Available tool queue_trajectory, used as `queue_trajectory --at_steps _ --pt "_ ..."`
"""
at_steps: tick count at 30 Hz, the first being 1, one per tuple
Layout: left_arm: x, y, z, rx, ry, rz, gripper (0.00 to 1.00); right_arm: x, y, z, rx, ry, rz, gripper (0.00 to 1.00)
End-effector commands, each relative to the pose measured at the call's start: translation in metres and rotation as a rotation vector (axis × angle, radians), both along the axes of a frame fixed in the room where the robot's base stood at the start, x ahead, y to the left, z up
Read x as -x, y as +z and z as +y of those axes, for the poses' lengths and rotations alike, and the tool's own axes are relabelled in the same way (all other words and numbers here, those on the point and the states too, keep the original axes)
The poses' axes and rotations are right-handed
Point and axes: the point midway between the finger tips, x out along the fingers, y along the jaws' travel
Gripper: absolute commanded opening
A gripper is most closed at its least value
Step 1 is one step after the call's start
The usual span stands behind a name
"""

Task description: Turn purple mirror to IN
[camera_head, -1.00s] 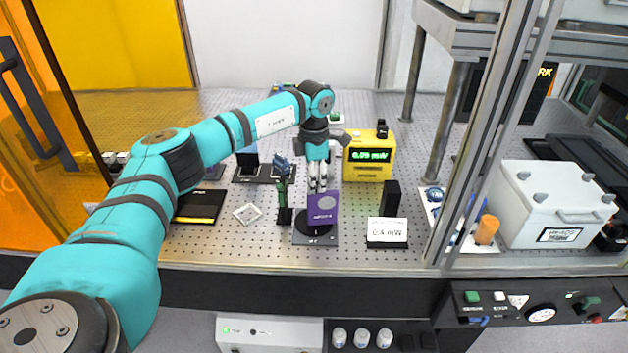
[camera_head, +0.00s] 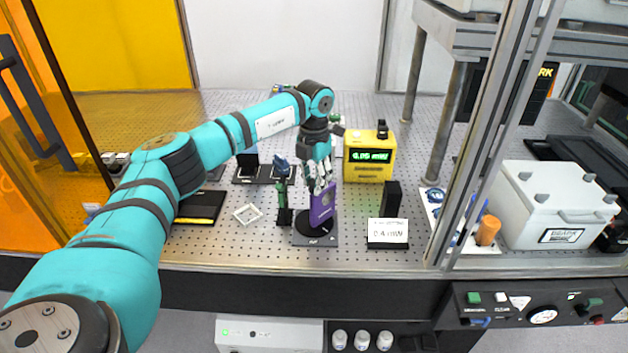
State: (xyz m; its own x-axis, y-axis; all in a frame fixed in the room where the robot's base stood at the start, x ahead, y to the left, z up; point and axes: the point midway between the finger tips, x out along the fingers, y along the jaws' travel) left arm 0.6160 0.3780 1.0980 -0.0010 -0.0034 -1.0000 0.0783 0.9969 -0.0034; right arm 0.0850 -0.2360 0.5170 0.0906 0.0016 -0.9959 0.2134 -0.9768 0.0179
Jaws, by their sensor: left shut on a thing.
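The purple mirror (camera_head: 323,206) is an upright purple plate on a round black turntable with a dark square base (camera_head: 316,239). It stands angled, with its face turned partly to the right. My left gripper (camera_head: 320,188) reaches down from above and is shut on the top edge of the purple mirror. The gripper's fingers cover part of that edge. Any IN marking on the base is too small to read. My right gripper is not in view.
A yellow power meter (camera_head: 369,157) with a green display stands behind to the right. A "0.4 mW" card (camera_head: 387,232) and a black block (camera_head: 391,199) stand right of the mirror. A green post mount (camera_head: 284,205) stands close on its left. A metal post (camera_head: 448,130) rises further right.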

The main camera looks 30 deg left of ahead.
Motion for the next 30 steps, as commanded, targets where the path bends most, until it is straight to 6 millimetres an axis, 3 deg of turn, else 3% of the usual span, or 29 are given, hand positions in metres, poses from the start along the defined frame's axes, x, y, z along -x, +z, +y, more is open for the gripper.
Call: queue_trajectory --at_steps 14,15,20,30 --pt "-0.0009 0.0012 -0.0003 0.001 0.017 -0.004 0.0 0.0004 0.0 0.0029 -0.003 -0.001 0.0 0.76" --pt "-0.001 0.0013 -0.0003 0.001 0.017 -0.004 0.29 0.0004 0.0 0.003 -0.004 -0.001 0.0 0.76" --pt "-0.0007 0.0009 -0.0002 0.001 0.016 -0.003 0.5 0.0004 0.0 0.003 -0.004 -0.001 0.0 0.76" --pt "-0.0007 0.005 0.0001 0.0 0.015 -0.003 0.5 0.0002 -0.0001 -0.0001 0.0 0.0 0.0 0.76"
